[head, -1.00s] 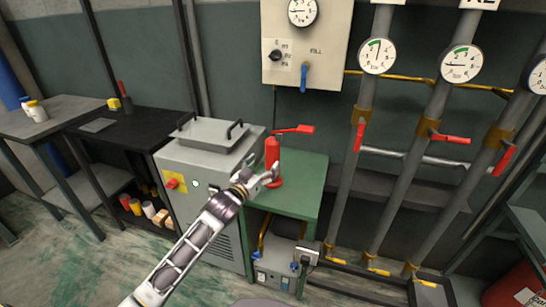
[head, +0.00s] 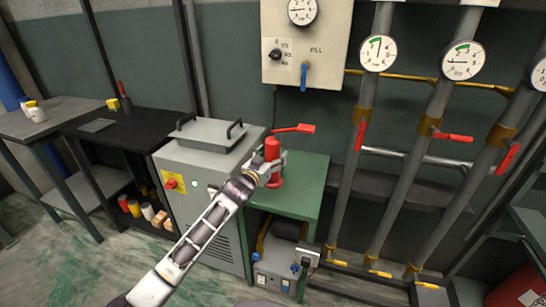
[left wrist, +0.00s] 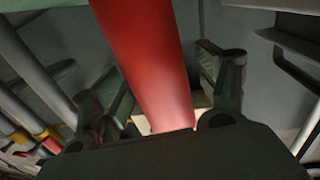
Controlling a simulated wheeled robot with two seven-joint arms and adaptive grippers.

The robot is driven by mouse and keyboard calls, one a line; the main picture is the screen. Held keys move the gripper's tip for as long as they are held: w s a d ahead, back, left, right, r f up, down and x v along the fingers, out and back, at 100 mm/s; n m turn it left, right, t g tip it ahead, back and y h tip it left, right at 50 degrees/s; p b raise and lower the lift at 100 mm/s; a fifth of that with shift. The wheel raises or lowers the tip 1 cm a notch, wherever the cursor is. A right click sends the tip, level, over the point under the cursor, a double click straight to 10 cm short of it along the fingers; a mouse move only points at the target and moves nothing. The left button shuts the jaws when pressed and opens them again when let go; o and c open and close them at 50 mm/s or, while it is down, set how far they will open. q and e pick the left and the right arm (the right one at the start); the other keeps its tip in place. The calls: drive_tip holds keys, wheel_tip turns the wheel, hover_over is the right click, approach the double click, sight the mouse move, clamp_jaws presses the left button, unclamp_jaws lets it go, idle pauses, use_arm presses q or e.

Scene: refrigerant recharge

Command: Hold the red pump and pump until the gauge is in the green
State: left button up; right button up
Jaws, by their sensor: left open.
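The red pump (head: 272,150) stands upright on the green table (head: 312,180), with its red handle (head: 294,129) pointing right at the top. My left gripper (head: 277,167) is at the pump's body with its fingers open. In the left wrist view the red pump body (left wrist: 150,65) runs down between the two open fingers (left wrist: 165,110); I cannot tell whether either finger touches it. The panel gauge (head: 302,10) is above, and its upper part is cut off. Pipe gauges (head: 378,53) and (head: 462,61) have green arcs. My right gripper is out of view.
A grey machine (head: 208,160) with a lidded top stands just left of the pump. A panel with a blue lever (head: 304,76) hangs above. Pipes with red valve levers (head: 453,137) stand to the right. The green table right of the pump is clear.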

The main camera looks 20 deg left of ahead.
use_arm(q)
drive_tip(key=shift+w+d, duration=0.1)
drive_tip(key=shift+w, duration=0.25)
clamp_jaws()
idle(0.5)
idle(0.7)
